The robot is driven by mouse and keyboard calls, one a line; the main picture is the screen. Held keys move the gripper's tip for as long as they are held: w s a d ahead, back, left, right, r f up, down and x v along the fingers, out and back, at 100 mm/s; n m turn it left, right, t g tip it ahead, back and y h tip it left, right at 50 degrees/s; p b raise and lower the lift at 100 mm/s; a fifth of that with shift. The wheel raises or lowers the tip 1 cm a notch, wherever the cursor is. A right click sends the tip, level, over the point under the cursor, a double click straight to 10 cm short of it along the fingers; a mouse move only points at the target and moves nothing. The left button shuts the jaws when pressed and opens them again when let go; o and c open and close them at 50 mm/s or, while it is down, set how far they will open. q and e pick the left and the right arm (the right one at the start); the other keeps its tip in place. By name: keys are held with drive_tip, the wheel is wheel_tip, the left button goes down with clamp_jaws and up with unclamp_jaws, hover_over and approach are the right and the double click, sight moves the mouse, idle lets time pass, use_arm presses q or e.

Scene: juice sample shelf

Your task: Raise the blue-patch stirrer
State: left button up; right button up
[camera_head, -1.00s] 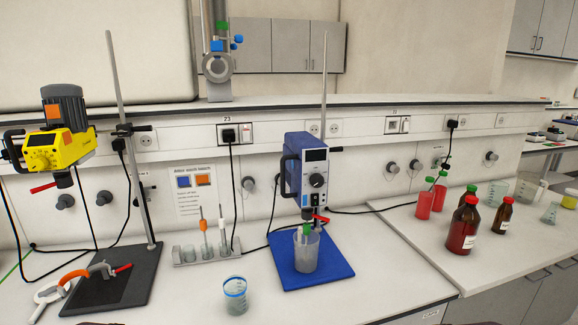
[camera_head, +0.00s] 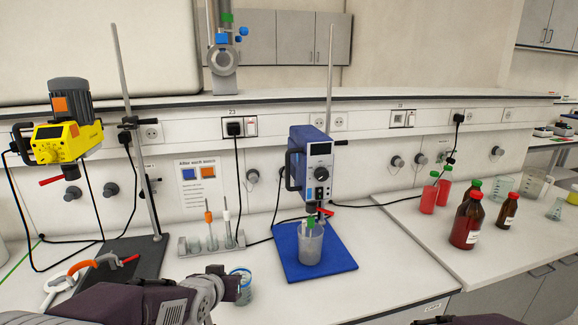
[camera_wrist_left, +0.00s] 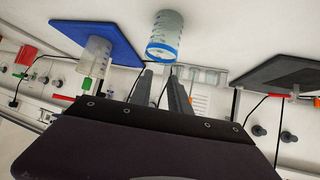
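The blue stirrer (camera_head: 312,168) hangs on an upright rod above a blue base plate (camera_head: 338,258). A beaker (camera_head: 310,246) stands on that plate, under the stirrer, with the shaft's lower part at it. A red lever (camera_head: 325,211) shows just below the stirrer. My left gripper (camera_head: 240,286) is low at the front, beside a small blue-rimmed beaker (camera_head: 246,280) that it partly hides. In the left wrist view the fingers (camera_wrist_left: 160,80) are apart and point towards this beaker (camera_wrist_left: 165,32), with nothing visibly held. My right gripper is out of view; only a bit of its arm shows.
A yellow stirrer (camera_head: 62,140) with an orange patch stands at the left over a dark base plate. A rack (camera_head: 210,243) with several probes stands behind the small beaker. Bottles (camera_head: 467,220) and red containers stand on the right bench. Bench right of the blue plate is clear.

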use_arm(q)
drive_tip(key=w+d+r+m+t+h+p, duration=0.1)
drive_tip(key=w+d+r+t, duration=0.2)
drive_tip(key=w+r, duration=0.35)
drive_tip(key=w+d+r+m+t+h+p, duration=0.1)
drive_tip(key=w+d+r+t+h, duration=0.15)
drive_tip(key=r, duration=0.75)
drive_tip(key=m+h+p, duration=0.2)
drive_tip(key=p, duration=0.1)
approach(287, 171)
drive_tip(key=shift+x, duration=1.25)
drive_tip(key=shift+t+y, duration=0.25)
drive_tip(key=shift+t, duration=0.1)
drive_tip(key=p+x, duration=0.3)
drive_tip(key=x, duration=0.5)
drive_tip(key=shift+d+f, duration=0.1)
drive_tip(key=shift+d, duration=0.05)
clamp_jaws()
